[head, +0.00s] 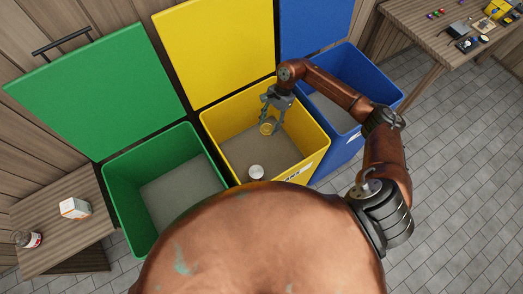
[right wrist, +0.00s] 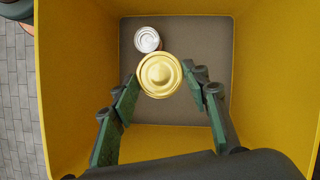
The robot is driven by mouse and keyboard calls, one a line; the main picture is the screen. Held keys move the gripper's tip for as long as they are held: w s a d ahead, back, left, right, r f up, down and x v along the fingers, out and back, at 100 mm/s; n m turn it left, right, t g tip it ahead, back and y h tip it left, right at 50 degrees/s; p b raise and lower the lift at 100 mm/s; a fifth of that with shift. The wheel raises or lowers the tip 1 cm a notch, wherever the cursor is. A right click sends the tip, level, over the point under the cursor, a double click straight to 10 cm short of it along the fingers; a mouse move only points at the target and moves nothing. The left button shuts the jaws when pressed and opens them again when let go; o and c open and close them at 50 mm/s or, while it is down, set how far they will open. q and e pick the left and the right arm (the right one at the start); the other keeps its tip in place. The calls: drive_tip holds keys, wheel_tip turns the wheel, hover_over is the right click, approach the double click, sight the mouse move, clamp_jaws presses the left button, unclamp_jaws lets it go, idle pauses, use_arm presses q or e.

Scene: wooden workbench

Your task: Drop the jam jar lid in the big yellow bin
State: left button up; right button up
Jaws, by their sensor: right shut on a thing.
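The jam jar lid (head: 268,127) is a round gold disc; it also shows in the right wrist view (right wrist: 160,75). My right gripper (head: 270,119) is shut on the lid, and its fingertips (right wrist: 161,82) grip it from both sides. The lid is held over the opening of the big yellow bin (head: 310,163), whose yellow walls surround the right wrist view (right wrist: 75,90). The bin's lid stands open behind it. My left gripper is not in view.
A can with a silvery top (head: 256,172) is on the yellow bin's grey floor. An open green bin (head: 125,205) stands left and an open blue bin (head: 375,82) right. A low wooden table at left holds a carton (head: 75,209) and a jar (head: 28,239).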

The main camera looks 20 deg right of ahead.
drive_tip(key=o, duration=0.8)
drive_tip(key=v, duration=1.2)
drive_tip(key=shift+a, duration=0.1)
